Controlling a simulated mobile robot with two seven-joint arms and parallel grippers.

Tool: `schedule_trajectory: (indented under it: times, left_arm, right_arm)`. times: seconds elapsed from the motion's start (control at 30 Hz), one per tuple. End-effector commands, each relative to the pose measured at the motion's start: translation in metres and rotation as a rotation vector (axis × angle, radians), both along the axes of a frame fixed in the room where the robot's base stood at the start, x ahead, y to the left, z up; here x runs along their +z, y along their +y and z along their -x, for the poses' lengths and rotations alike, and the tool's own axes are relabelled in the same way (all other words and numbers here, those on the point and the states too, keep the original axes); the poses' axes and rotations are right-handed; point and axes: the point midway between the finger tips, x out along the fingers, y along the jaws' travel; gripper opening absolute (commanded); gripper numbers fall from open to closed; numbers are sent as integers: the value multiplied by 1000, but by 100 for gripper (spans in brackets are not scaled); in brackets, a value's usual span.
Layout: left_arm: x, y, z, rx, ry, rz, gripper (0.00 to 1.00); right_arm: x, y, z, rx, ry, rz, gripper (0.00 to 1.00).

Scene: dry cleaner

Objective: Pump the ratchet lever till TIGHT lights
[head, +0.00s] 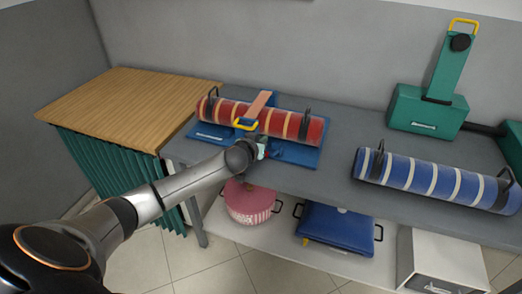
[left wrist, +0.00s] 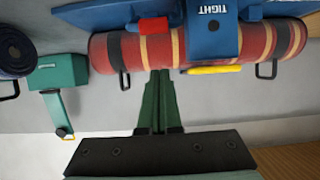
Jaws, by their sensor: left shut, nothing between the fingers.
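A blue striped roll (head: 430,180) lies on the grey table to the right. A teal device (head: 425,110) with a yellow handle stands behind it. A wooden-topped stand (head: 120,100) is at left. A pink bag (head: 248,200) and a blue case (head: 338,228) sit on the shelf below.

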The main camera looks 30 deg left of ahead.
Motion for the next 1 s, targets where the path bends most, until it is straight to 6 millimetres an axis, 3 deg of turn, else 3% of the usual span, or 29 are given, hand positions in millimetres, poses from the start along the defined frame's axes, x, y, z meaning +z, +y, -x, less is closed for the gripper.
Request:
schedule_trajectory:
  times: [0.03, 0.23, 0.7, 1.0]
  left_arm:
    - [-14, -2, 4, -1, 10, 0, 0]
    - [-31, -2, 7, -1, 8, 0, 0]
    - [-35, -2, 8, -1, 5, 1, 0]
    - [-42, -3, 11, -2, -34, -7, 0]
  right_arm:
    - [-1, 0, 0, 0, 0, 0, 46]
    - [-3, 0, 0, 0, 0, 0, 46]
    - [-4, 0, 0, 0, 0, 0, 46]
    - [-22, 0, 0, 0, 0, 0, 46]
